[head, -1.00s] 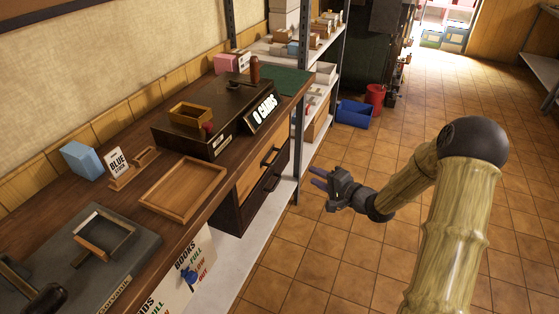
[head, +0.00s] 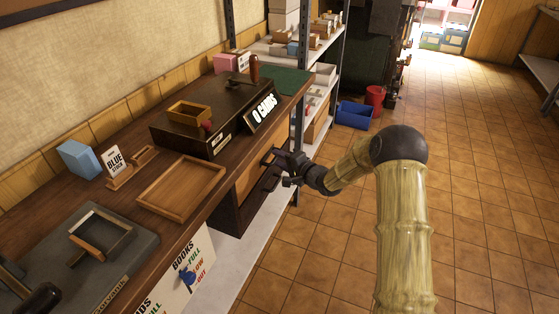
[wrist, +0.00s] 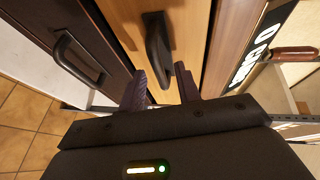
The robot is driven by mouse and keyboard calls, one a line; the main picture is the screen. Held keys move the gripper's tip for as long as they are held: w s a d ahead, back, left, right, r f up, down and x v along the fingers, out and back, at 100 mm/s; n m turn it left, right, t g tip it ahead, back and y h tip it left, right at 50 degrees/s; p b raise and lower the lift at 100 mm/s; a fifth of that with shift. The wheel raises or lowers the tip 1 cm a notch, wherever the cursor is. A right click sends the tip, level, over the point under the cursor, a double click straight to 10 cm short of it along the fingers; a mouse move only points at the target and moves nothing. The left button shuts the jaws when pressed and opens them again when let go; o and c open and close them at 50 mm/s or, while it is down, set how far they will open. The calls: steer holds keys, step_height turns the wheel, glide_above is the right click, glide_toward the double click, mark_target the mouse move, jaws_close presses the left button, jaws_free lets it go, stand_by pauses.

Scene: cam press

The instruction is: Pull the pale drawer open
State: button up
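The pale drawer (head: 246,182) is the upper, light wood drawer under the bench top. Its front looks flush in the head view, partly hidden by my gripper (head: 279,164). In the wrist view the pale drawer front (wrist: 187,28) carries a dark bar handle (wrist: 156,42). My gripper (wrist: 161,74) is open at this handle. Its two purple-grey fingers stand one on each side of the handle's near end, with a gap visible on both sides. I cannot tell whether either finger touches it.
A dark drawer (head: 236,215) with its own dark handle (wrist: 78,58) lies below the pale one. A wooden tray (head: 181,188) and a dark box (head: 222,119) stand on the bench top. The tiled floor (head: 345,245) in front is clear.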

steer(key=shift+w+a+f, duration=0.1)
steer(key=shift+w+a, duration=0.15)
steer(key=shift+w, duration=0.05)
jaws_close()
steer(key=shift+s, duration=0.1)
